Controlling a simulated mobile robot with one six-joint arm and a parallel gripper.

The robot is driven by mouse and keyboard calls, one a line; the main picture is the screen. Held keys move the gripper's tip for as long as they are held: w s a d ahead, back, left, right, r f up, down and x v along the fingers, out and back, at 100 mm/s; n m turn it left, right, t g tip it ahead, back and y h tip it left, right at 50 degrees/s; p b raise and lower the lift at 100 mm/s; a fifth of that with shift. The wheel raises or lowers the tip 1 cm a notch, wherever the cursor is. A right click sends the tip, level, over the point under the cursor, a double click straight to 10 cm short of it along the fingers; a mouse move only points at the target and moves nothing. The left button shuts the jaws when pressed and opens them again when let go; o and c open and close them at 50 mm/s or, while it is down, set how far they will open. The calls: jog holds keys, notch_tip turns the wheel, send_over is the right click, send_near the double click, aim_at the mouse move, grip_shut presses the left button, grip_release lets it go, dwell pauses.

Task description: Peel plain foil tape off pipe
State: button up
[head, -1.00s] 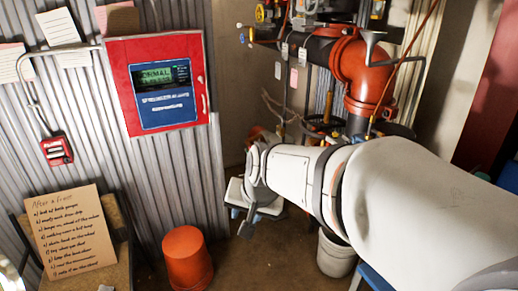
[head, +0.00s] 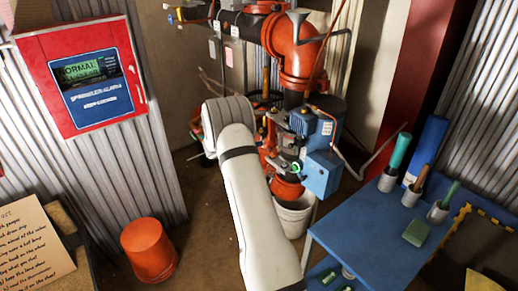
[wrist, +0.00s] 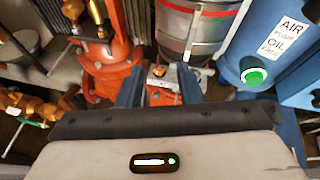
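My gripper (wrist: 160,88) shows in the wrist view with two blue-grey fingers spread apart and nothing seen between them. In the head view my arm hides it. Beyond the fingers stands a silvery grey cylinder (wrist: 195,28) with a red band; I cannot tell whether any of its surface is foil tape. An orange-red flanged fitting (wrist: 108,72) stands to its left. In the head view a large orange-red pipe elbow (head: 293,58) joins a dark horizontal pipe (head: 238,20). No piece of foil tape can be made out clearly.
A blue air pump tank (wrist: 262,45) stands right of the fingers. In the head view, a blue bench (head: 375,245) with cups and a green block (head: 416,232) is at right. A white bucket (head: 293,217) stands under the pipework, an orange bucket (head: 149,250) at left.

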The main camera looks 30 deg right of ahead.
aim_at(281, 148)
jog(key=s+d+f+m+g+p, duration=0.2)
jog(key=d+f, duration=0.4)
jog(key=d, duration=0.3)
jog(key=shift+m+h, duration=0.3)
jog(key=shift+m, duration=0.5)
jog(key=shift+s+f, duration=0.1)
grip_shut()
jog(key=shift+a, duration=0.15)
